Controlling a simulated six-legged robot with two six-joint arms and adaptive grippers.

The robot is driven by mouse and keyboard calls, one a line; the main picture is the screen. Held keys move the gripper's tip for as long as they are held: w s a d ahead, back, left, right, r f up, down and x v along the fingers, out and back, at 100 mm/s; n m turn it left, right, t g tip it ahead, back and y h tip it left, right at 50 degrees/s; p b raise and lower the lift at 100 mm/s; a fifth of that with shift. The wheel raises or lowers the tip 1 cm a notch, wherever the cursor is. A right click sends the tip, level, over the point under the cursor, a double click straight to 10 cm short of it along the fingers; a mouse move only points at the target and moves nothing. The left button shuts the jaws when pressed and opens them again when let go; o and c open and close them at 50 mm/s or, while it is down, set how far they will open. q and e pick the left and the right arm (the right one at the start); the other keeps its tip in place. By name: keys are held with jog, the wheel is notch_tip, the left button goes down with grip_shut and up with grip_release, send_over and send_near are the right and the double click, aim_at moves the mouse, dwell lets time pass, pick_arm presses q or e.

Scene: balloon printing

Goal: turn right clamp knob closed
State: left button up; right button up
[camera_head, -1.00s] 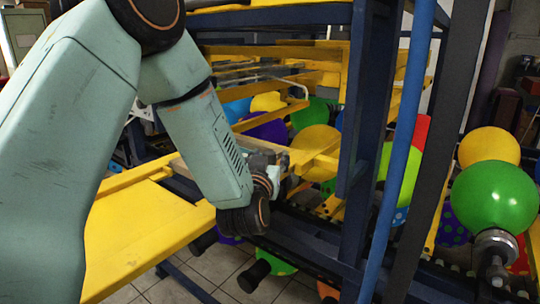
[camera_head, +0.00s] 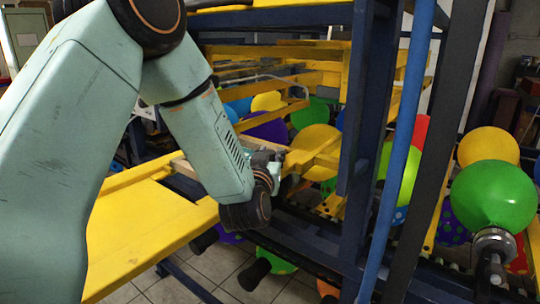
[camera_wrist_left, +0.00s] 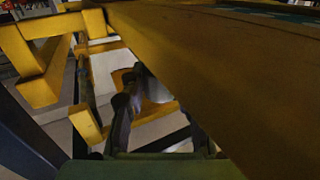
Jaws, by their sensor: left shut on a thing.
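My left gripper (camera_head: 282,162) is at the yellow frame beside the dark blue post, partly hidden behind my own wrist. It is shut on a small part that I take to be the right clamp knob, though the head view hides it. In the left wrist view a dark finger (camera_wrist_left: 122,112) stands beside a grey rounded part (camera_wrist_left: 155,88), likely the knob, under a large yellow beam (camera_wrist_left: 220,75). How far the knob is turned cannot be told. My right gripper is not in view.
A yellow board (camera_head: 145,225) lies under my left arm. A dark blue post (camera_head: 365,120) and a blue pole (camera_head: 402,150) stand just right of the gripper. Several balloons, including a green one (camera_head: 493,194) on a metal holder, are to the right and behind.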

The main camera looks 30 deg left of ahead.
pick_arm(q)
jog(key=shift+w+d+r, duration=0.1)
jog(key=shift+w+r, duration=0.05)
grip_shut()
jog(key=shift+n+y, duration=0.3)
jog(key=shift+y, duration=0.1)
jog(key=shift+w+r+n+g+y, duration=0.1)
jog(key=shift+n+g+y, duration=0.55)
jog(key=shift+y, duration=0.35)
jog(key=shift+n+g+y+p, duration=0.75)
jog(key=shift+n+g+y, duration=1.1)
jog(key=shift+y, duration=0.25)
jog(key=shift+n+g, duration=0.3)
